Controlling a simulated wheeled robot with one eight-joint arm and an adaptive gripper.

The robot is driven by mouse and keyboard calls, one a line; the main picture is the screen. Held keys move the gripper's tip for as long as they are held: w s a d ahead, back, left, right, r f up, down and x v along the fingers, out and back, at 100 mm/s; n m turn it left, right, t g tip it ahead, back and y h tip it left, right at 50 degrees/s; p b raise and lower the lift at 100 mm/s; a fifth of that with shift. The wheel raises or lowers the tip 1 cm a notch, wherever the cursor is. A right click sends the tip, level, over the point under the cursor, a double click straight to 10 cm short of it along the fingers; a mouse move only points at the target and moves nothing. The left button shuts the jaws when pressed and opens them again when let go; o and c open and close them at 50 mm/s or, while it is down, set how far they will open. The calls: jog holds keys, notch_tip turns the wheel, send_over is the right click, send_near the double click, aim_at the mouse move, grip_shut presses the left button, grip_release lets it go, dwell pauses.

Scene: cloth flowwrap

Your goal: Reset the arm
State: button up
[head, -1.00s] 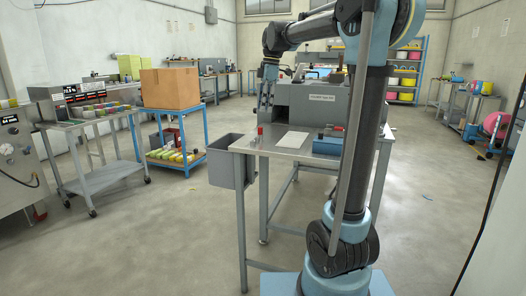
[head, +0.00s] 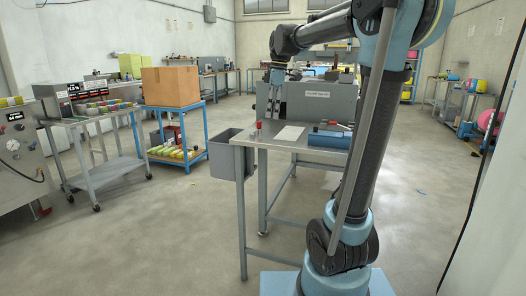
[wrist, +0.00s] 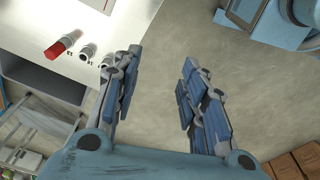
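My gripper (head: 274,106) hangs from my raised arm in the head view, pointing down near the left part of the metal work table (head: 264,142). In the wrist view my gripper (wrist: 155,80) has its two blue-padded fingers spread well apart. Only bare floor shows between them, and nothing is held.
A grey machine (head: 318,103) stands behind. A cardboard box (head: 170,87) sits on a blue cart. The floor at left front is clear.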

jog(key=s+d+f+m, duration=0.5)
jog(key=s+f, duration=0.4)
jog(key=s+d+f+m+t+h, duration=0.1)
jog(key=s+d+f+m, duration=0.4)
jog(key=s+f, duration=0.5)
jog(key=s+d+f+m+t, duration=0.1)
jog(key=s+d+f+m, duration=0.4)
jog(key=s+f+m, duration=0.2)
notch_tip(320, 180, down, 2)
jog(key=s, duration=0.2)
jog(key=shift+s+f, duration=0.15)
jog(key=shift+s, duration=0.15)
